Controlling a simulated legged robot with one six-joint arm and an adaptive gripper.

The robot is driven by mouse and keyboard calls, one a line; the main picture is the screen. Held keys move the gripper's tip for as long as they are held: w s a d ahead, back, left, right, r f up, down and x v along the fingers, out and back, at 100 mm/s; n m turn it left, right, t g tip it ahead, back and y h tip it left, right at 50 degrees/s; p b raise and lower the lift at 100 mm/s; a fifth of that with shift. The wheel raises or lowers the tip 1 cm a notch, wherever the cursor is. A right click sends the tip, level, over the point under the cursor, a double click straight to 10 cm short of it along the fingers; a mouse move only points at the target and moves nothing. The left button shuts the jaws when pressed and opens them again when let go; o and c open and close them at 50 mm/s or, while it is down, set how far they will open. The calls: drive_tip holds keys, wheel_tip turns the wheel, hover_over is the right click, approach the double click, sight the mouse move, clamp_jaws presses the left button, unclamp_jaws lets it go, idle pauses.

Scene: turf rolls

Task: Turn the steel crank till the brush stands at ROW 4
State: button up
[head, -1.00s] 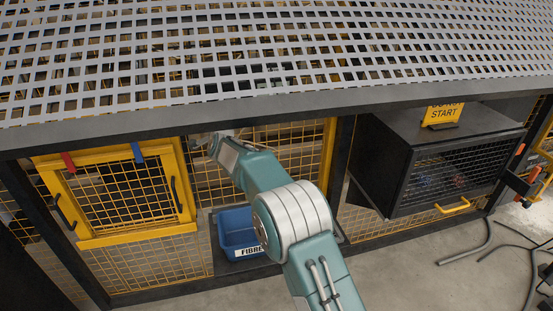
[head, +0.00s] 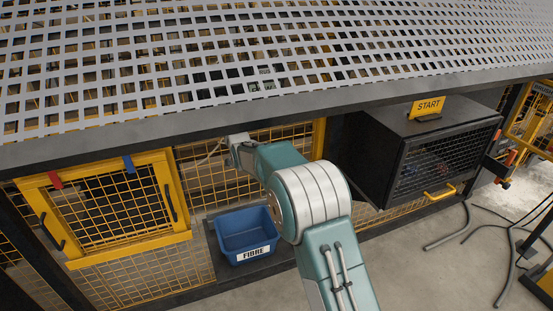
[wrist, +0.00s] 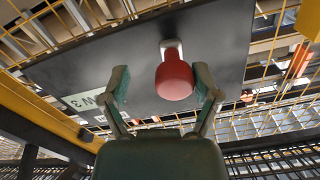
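In the wrist view a red rounded knob (wrist: 174,80) on a short steel piece (wrist: 171,48) stands out from a dark plate (wrist: 230,55). A pale label (wrist: 85,100) on the plate reads something like "W 3", turned and partly cut off. In the head view my wrist (head: 241,150) reaches in at the mesh under the perforated top; my fingers and the crank are hidden there. I cannot make out the brush.
A perforated steel top (head: 260,60) overhangs the work area. A blue tub marked FIBRE (head: 246,240) stands below my arm. A yellow-framed mesh door (head: 110,210) is at left. A dark box (head: 430,155) with a START sign (head: 428,106) is at right, with hoses on the floor.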

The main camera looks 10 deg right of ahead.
drive_tip(key=shift+s+r, duration=0.1)
drive_tip(key=shift+s, duration=0.25)
drive_tip(key=s+d+r+g+h, duration=0.1)
drive_tip(key=s+d+g, duration=0.1)
drive_tip(key=s+d, duration=0.3)
drive_tip(key=s+d+r+g+h, duration=0.1)
drive_tip(key=s+d, duration=0.4)
drive_tip(key=s, duration=0.8)
drive_tip(key=s+d+r+g+h, duration=0.1)
drive_tip(key=s+d+r+g, duration=0.2)
drive_tip(key=s, duration=0.7)
drive_tip(key=shift+d+r, duration=0.2)
drive_tip(key=shift+d, duration=1)
drive_tip(key=shift+c, duration=0.3)
